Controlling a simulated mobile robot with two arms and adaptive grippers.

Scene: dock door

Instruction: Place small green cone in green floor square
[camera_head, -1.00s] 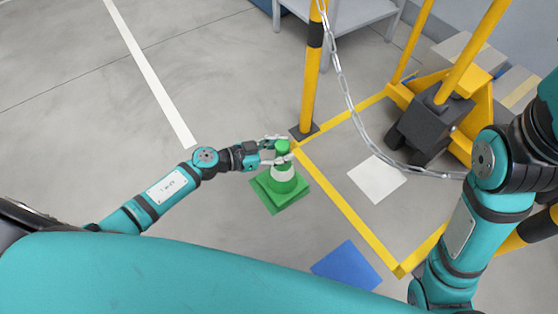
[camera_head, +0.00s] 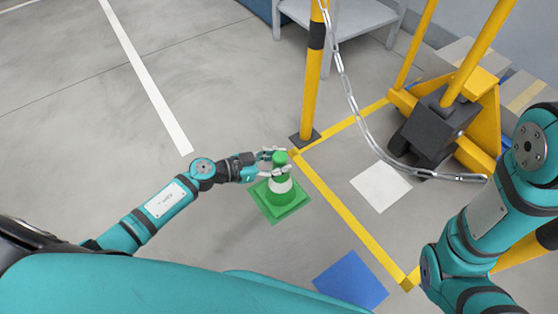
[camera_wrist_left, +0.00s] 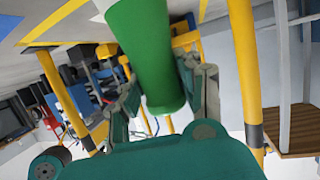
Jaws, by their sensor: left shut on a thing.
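The small green cone (camera_head: 281,186) has a white band and a square base, and it stands upright. My left gripper (camera_head: 274,163) is shut around its upper part from the left. The cone's base is over the green floor square (camera_head: 276,221), whose edges show around it; I cannot tell if the base touches the floor. In the left wrist view the green cone (camera_wrist_left: 150,55) fills the space between the left gripper's fingers (camera_wrist_left: 162,95). My right arm is at the right edge; its gripper is out of view.
A yellow floor line (camera_head: 345,215) runs just right of the cone. A yellow-black post (camera_head: 312,75) with a hanging chain (camera_head: 352,110) stands behind it. A white square (camera_head: 381,186), a blue square (camera_head: 350,280) and a yellow pallet jack (camera_head: 440,115) are to the right.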

